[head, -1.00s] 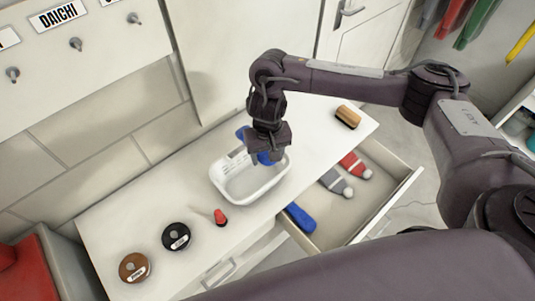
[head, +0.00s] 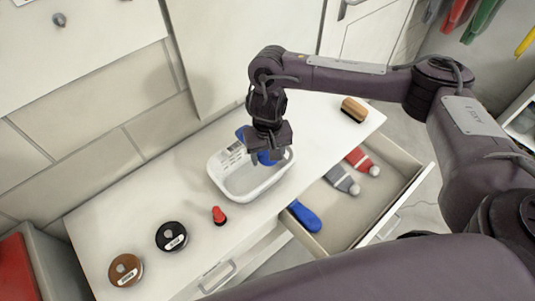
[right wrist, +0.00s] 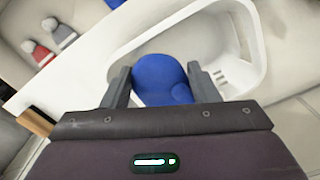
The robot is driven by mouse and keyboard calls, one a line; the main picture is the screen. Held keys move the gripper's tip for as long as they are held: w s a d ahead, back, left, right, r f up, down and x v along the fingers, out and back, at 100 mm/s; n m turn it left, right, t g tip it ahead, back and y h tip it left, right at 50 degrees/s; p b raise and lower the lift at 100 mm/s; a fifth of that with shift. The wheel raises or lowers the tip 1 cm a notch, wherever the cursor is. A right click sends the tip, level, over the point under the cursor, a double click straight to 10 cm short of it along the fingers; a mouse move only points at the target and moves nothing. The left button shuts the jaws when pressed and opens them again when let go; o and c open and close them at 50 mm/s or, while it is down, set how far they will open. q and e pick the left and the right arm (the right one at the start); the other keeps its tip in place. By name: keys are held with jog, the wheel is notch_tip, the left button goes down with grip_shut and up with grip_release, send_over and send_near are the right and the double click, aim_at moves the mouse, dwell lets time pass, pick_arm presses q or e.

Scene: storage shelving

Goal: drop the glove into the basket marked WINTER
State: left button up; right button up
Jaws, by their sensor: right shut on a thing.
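The blue glove (right wrist: 158,78) is between the fingers of my right gripper (right wrist: 163,85), which is shut on it in the right wrist view. In the head view the glove (head: 265,158) hangs below my right gripper (head: 268,155) at the far end of the white basket (head: 257,190). The basket stands on the white cabinet top and looks empty inside. A label shows on its far left wall, but its text is too small to read. In the right wrist view the basket's rim (right wrist: 256,45) curves beside the glove. My left gripper is not in view.
An open drawer (head: 375,215) holds a blue item (head: 304,216), a grey hat (head: 342,180) and a red hat (head: 361,162). On the cabinet top are a brush (head: 353,109), a small red-and-black item (head: 218,215), a black tin (head: 171,236) and a brown tin (head: 125,269).

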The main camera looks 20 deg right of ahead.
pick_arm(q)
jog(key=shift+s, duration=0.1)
pick_arm(e)
jog(key=o, duration=0.7)
jog(key=shift+c, duration=0.2)
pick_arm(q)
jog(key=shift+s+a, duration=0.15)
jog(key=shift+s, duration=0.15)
pick_arm(e)
jog(key=o, duration=0.4)
pick_arm(q)
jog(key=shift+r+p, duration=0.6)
jog(key=shift+p, duration=0.05)
pick_arm(e)
jog(key=shift+r, duration=3.9)
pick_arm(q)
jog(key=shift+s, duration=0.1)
pick_arm(e)
jog(key=shift+s, duration=0.1)
